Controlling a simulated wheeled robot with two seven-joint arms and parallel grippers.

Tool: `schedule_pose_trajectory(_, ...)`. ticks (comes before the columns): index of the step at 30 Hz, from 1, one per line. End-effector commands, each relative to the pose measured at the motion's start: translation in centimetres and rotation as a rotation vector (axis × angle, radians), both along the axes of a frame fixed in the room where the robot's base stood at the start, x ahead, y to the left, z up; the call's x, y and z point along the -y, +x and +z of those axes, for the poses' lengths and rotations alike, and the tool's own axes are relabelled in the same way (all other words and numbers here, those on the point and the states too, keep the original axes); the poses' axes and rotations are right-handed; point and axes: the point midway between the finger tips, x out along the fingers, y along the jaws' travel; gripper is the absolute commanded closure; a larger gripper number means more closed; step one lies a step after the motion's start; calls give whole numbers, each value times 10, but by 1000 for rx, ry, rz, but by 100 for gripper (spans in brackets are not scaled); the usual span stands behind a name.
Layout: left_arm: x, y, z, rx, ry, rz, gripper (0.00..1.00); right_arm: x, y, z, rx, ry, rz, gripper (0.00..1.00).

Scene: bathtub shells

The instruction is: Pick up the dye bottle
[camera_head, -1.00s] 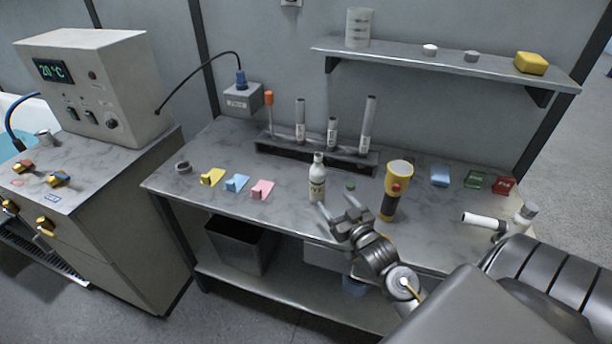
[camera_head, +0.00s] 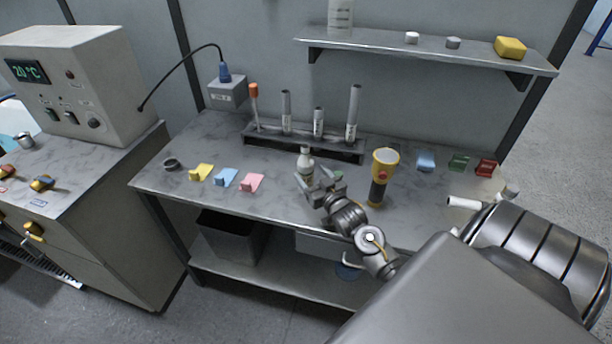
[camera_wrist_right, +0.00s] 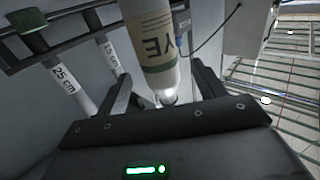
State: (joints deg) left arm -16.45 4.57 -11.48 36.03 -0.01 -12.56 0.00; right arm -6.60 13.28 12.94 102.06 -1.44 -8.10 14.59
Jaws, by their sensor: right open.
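The dye bottle (camera_head: 306,160) stands upright on the grey marbled table, a small pale bottle with a label. My right gripper (camera_head: 316,180) is at the bottle, its open jaws on either side of the bottle's lower part, which they partly hide. In the right wrist view, the bottle (camera_wrist_right: 151,40) with the letters "YE" on its label hangs down into the picture between the two dark fingers of the gripper (camera_wrist_right: 165,95). The fingers appear apart from the bottle. My left gripper is not in view.
A yellow and black flashlight-like tool (camera_head: 381,178) stands close to the right of my gripper. Behind the bottle is a dark rack (camera_head: 300,143) with several grey tubes. Yellow, blue and pink pieces (camera_head: 226,177) lie to the left. A shelf (camera_head: 430,58) hangs above.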

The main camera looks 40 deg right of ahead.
Motion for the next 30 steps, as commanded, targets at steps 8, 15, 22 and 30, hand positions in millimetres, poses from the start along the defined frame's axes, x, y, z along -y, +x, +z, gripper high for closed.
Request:
schedule_pose_trajectory(8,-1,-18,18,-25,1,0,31,7,37,4,0,-1,0,31)
schedule_pose_trajectory(15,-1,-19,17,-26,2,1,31,7,40,2,0,-1,1,31)
schedule_pose_trajectory(22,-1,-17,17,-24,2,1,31,7,40,2,0,-1,1,54)
schedule_pose_trajectory(30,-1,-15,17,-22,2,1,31,7,40,3,1,-1,0,83)
